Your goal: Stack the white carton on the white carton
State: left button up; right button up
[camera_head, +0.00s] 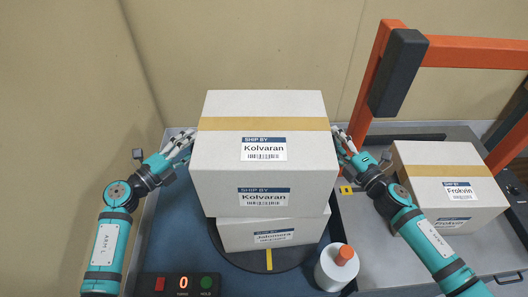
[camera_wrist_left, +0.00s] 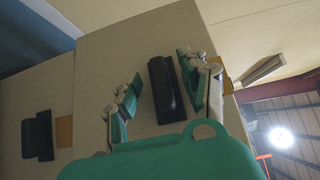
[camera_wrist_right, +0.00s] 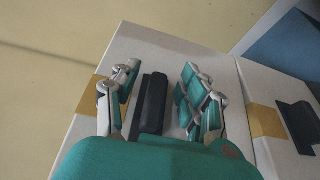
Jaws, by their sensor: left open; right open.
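The upper carton overhangs the lower one at the front. My left gripper (camera_head: 190,140) is open at the upper carton's left side, and my right gripper (camera_head: 340,140) is open at its right side. The right wrist view shows the same with the right fingers (camera_wrist_right: 158,92). Contact is unclear.
Another white carton (camera_head: 440,165) labelled Frokvin stands on the grey surface at the right. A white bottle with an orange cap (camera_head: 338,268) stands at the front right of the stack. An orange frame (camera_head: 470,52) rises at the back right. A button panel (camera_head: 180,283) is at front left.

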pick_arm(q)
grip_shut()
pick_arm(e)
grip_shut()
pick_arm(q)
jog(key=shift+w+r, duration=0.1)
jog(key=shift+r, duration=0.15)
pick_arm(e)
jog(key=shift+w+r, duration=0.1)
jog(key=shift+r, duration=0.15)
